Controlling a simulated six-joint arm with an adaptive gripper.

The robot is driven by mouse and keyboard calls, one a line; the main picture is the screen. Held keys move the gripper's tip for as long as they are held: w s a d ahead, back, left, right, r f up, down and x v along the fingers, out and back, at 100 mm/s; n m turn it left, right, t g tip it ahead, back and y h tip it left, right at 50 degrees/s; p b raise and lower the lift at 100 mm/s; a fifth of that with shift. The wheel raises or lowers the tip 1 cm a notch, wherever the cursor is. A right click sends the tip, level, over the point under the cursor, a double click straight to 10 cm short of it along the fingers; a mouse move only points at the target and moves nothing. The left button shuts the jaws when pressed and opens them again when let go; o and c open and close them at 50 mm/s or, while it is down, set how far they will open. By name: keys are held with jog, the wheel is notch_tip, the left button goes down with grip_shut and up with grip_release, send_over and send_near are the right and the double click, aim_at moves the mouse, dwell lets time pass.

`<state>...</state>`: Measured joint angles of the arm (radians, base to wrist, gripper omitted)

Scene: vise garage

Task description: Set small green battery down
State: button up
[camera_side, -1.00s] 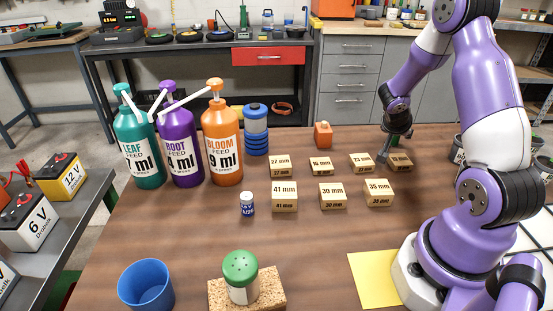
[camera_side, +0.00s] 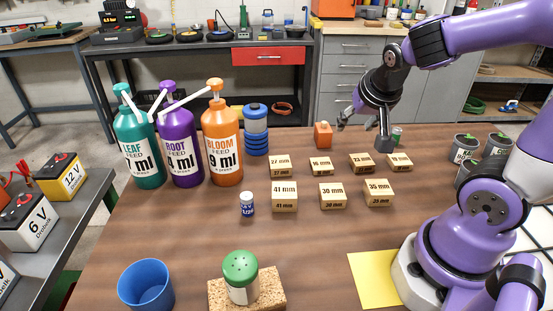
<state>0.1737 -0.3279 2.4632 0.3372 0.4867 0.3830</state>
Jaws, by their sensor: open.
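The small green battery (camera_side: 397,135) stands at the back right of the table, just behind the rear-right wooden block. Its lower part is partly hidden by that block. My gripper (camera_side: 363,132) is open with its fingers spread wide and nothing between them. It hangs above the back of the table, to the left of the battery in the picture. The right finger is close to the battery in the picture but looks apart from it.
Wooden blocks with mm labels (camera_side: 333,196) stand in two rows mid-table. An orange block (camera_side: 323,135), a small blue-white cylinder (camera_side: 247,204), pump bottles (camera_side: 222,145), a blue cup (camera_side: 146,286) and a green-topped shaker (camera_side: 241,277) stand around. Dark pots (camera_side: 465,148) stand at right.

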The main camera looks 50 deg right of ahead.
jog(key=s+a+r+n+y, duration=0.2)
jog(key=a+n, duration=0.2)
jog(key=a, duration=0.2)
jog(key=s+a+r+n+y, duration=0.2)
jog(key=a+n, duration=0.3)
jog(key=a, duration=0.1)
jog(key=shift+r+t+y, duration=0.15)
jog(key=shift+t+y, duration=0.15)
jog(key=shift+t, duration=0.1)
